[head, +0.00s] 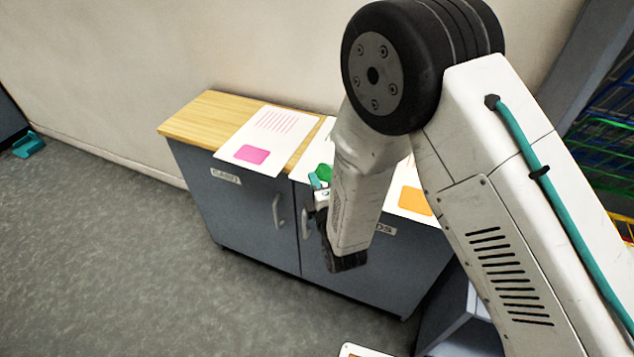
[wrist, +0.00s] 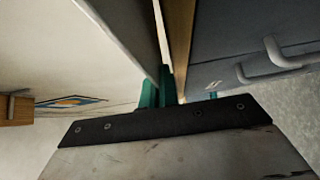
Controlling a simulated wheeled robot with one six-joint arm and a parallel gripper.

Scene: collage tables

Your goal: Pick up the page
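Several white pages lie on the cabinet top. The left page (head: 268,128) has red lines and a pink block. The middle page (head: 305,165) has a green shape and is partly hidden by my arm. The right page (head: 401,188) has an orange block and is also partly covered. My gripper (head: 319,190) is at the cabinet's front edge, by the middle page. Contact with the sheet is unclear.
The grey cabinet (head: 250,215) has a wooden top (head: 205,115), handles and labels, and stands against a pale wall (head: 190,50). Wire racks (head: 610,130) are at the right. Open grey floor (head: 110,260) lies to the left.

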